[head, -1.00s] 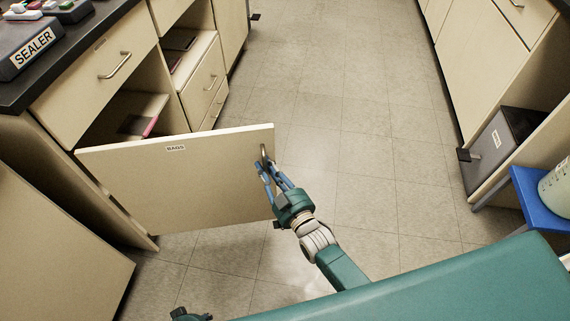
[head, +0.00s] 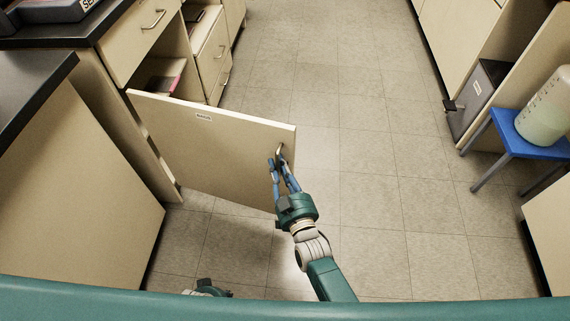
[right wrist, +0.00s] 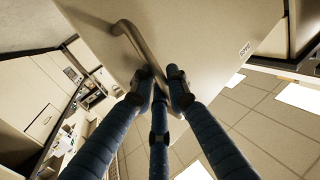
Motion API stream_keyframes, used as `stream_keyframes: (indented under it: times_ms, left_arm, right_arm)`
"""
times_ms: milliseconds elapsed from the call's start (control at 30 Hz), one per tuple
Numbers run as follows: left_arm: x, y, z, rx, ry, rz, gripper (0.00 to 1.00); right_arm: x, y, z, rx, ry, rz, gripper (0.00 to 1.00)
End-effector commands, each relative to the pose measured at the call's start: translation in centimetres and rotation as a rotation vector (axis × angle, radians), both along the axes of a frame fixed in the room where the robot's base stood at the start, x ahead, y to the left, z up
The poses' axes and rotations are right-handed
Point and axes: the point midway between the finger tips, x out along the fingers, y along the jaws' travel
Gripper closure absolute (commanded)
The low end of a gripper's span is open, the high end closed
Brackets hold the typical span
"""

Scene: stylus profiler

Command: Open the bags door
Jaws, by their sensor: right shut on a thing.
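The bags door (head: 215,150) is a cream panel with a small label, standing swung out from its cabinet on the left in the head view. Its metal handle (head: 280,152) is near the free edge. My right gripper (head: 282,168) is shut on this handle. In the right wrist view the blue fingers (right wrist: 160,88) close around the lower end of the curved handle (right wrist: 138,48), with the door panel (right wrist: 200,35) behind. A small part of my left arm shows at the bottom edge of the head view; its gripper is not visible.
The open compartment (head: 160,78) holds a pink item. A cream cabinet (head: 75,190) with a dark top stands at the near left. A blue stool (head: 525,140) with a translucent container (head: 547,108) is at the right. The tiled floor (head: 350,120) between is clear.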

Motion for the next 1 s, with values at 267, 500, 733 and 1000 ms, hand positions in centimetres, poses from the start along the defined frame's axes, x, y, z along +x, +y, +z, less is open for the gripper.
stream_keyframes:
  times_ms: [267,500,733,1000]
  left_arm:
    - [0.53,-0.16,0.14,-0.003,-0.01,-0.001,0.6]
    - [0.73,-0.32,0.2,-0.005,-0.013,-0.001,0.6]
    - [0.7,-0.32,0.19,-0.004,-0.012,-0.001,0.6]
    - [0.49,-0.39,0.14,-0.006,-0.009,0.002,0.6]
  right_arm:
    - [0.13,0.05,0.17,-0.002,-0.006,0.004,1.0]
    - [0.12,0.01,0.14,-0.001,-0.005,0.004,1.0]
    - [0.09,0.1,0.12,-0.001,-0.003,0.005,0.69]
    - [-0.76,-0.12,-0.04,-0.001,-0.001,0.006,0.69]
